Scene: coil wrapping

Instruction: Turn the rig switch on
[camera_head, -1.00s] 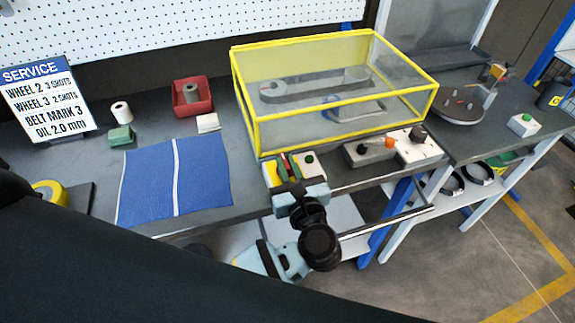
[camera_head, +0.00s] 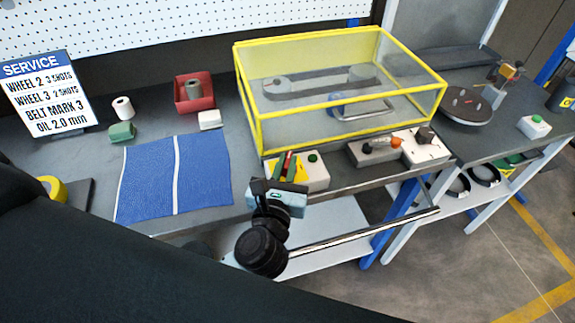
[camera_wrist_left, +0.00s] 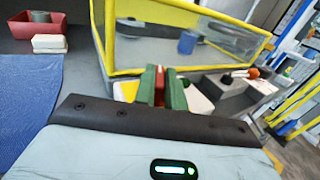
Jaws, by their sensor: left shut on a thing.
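The rig switch is a white box (camera_head: 316,172) with a yellow plate, a green button (camera_head: 313,157) and a red lever (camera_head: 288,165). It stands at the bench's front edge, before the yellow-framed guard. My left gripper (camera_head: 287,163) reaches it from the front, its green fingers shut on the red lever. In the left wrist view the red lever (camera_wrist_left: 158,86) shows between the green fingers (camera_wrist_left: 162,76). The fingers hide much of the lever and plate, and I cannot tell the switch's position. My right gripper is out of view.
The yellow-framed clear guard (camera_head: 345,115) covers a belt and wheels right behind. A control box with black and orange knobs (camera_head: 380,143) stands to the right. A metal rail (camera_head: 365,225) runs in front. A blue mat (camera_head: 200,175) lies left.

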